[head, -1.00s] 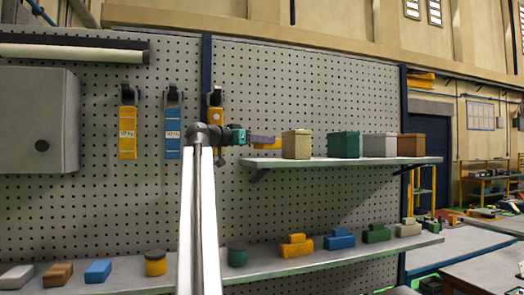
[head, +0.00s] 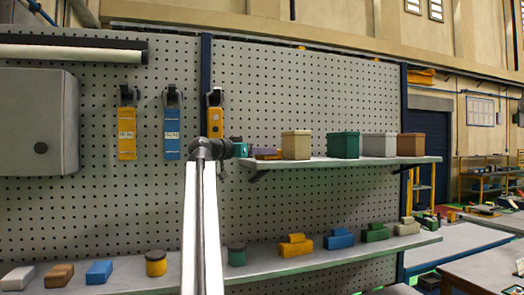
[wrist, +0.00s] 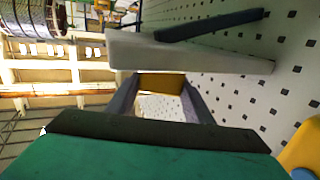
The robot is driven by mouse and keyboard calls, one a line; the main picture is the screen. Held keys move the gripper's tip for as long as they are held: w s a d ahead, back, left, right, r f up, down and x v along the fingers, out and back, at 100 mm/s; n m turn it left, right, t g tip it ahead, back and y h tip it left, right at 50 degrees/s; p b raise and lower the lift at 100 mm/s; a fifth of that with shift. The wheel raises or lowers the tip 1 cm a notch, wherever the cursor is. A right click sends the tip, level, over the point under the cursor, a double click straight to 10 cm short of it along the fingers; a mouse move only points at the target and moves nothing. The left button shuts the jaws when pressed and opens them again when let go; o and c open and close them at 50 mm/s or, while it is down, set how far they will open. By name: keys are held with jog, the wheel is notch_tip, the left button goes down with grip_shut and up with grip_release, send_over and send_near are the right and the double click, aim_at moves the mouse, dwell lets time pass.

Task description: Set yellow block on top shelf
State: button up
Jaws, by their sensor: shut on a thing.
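The yellow block (head: 268,157) is at the left end of the top shelf (head: 350,161), just left of the tan box. Only a thin strip of it shows under my gripper's finger in the head view. My gripper (head: 264,151) is shut on it, reaching in from the left. In the wrist view the yellow block (wrist: 160,83) sits between the two grey fingertips, beside the pale shelf board (wrist: 180,53). That view looks turned over, with the shelf's bracket above the board. I cannot tell whether the block touches the shelf.
A tan box (head: 296,145), a green box (head: 343,145), a grey box (head: 380,145) and a brown box (head: 411,145) fill the shelf to the right. A lower shelf (head: 200,275) carries several coloured blocks and round tins. Tags hang on the pegboard at left.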

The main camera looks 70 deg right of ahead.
jog(key=shift+f, duration=0.1)
jog(key=o, duration=1.2)
jog(key=shift+w+a+b, duration=0.3)
jog(key=shift+a, duration=0.2)
jog(key=b+v, duration=0.3)
jog(key=v, duration=0.8)
